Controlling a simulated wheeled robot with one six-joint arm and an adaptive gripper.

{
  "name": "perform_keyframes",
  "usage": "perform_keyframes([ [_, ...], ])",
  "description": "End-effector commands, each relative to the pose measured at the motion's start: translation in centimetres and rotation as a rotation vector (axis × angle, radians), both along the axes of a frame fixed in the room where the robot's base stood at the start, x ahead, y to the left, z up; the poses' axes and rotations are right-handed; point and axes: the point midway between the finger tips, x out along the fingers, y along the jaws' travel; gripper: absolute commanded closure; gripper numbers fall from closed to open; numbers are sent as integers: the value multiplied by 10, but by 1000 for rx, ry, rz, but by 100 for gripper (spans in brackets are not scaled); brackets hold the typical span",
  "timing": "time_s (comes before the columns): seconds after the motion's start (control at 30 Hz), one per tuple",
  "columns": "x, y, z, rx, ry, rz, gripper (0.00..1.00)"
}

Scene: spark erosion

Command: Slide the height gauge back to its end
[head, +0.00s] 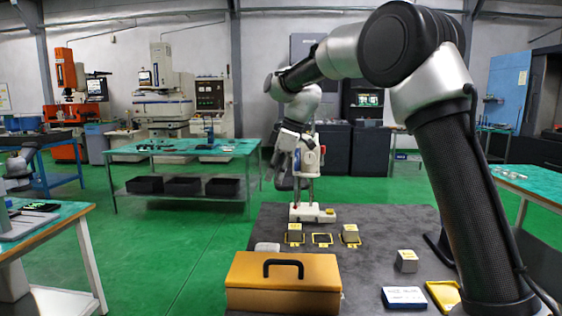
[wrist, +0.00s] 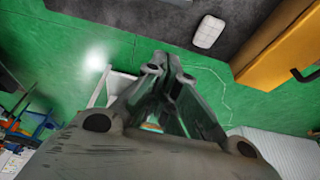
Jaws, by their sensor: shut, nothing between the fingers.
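The height gauge (head: 312,214) stands upright at the far edge of the dark table, with a white base, twin columns and a white and blue head. My gripper (head: 283,182) hangs at the left of its columns in the head view and partly overlaps its head; I cannot tell whether they touch. In the wrist view the fingertips (wrist: 168,68) are together with nothing between them. The gauge is not clearly seen in the wrist view.
The dark table (head: 385,222) holds metal blocks (head: 407,261), yellow square outlines (head: 322,240), an orange toolbox (head: 284,285), a small white item (wrist: 207,32), a blue-white box (head: 404,298) and a yellow tray (head: 443,296). Green floor lies left of the table.

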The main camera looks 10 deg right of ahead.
Motion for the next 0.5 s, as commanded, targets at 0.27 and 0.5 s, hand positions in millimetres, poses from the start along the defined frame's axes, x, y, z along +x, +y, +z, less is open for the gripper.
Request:
perform_keyframes([
  [0.27,-3,-17,-21,1,-1,-3,100],
  [0.5,-6,-31,-21,1,-1,-1,100],
])
